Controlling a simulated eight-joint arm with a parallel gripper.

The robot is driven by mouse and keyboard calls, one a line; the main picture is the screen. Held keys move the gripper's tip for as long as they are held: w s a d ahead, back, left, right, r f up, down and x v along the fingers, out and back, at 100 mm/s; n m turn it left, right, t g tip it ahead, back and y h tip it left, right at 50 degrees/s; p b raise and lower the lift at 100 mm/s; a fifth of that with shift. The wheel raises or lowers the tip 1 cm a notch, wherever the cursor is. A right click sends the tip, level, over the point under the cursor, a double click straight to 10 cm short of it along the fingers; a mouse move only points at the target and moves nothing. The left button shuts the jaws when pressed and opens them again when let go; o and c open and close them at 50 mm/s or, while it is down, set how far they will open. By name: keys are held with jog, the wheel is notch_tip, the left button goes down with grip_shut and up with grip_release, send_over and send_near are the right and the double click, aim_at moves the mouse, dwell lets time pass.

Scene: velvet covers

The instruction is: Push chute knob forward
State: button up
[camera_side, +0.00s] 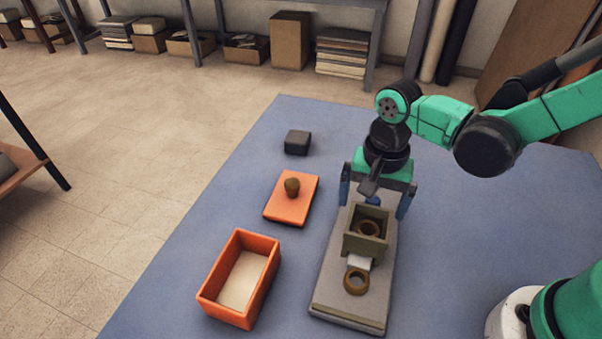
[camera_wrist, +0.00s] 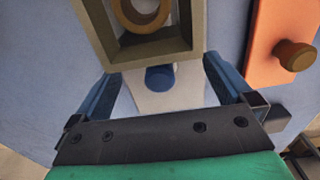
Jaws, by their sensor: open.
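The chute is an olive open-topped box (camera_side: 352,243) on a long grey board (camera_side: 338,290). A brown ring (camera_side: 369,230) lies inside the box; it also shows in the wrist view (camera_wrist: 122,12). The knob (camera_wrist: 160,78) is a short blue cylinder at the box wall nearest my gripper; in the side view it is a small blue patch (camera_side: 373,200), partly hidden. My gripper (camera_wrist: 162,70) is open, with one blue finger on each side of the knob and a gap to it on both sides. I cannot tell whether the fingertips touch the box.
A second brown ring (camera_side: 356,281) lies on the board by a white piece (camera_side: 359,262). To the left are an orange bin (camera_side: 212,301), an orange lid (camera_side: 284,209) with a brown knob, and a dark block (camera_side: 297,142). The blue mat (camera_side: 250,175) is otherwise clear.

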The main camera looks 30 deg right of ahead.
jog(key=shift+r, duration=2.85)
jog(key=s+d+r+n+t, duration=0.1)
jog(key=d+r+n+t, duration=0.3)
jog(key=d+n+t, duration=0.3)
jog(key=shift+s+d+n, duration=0.15)
jog(key=shift+d+n, duration=0.55)
jog(key=shift+n, duration=0.3)
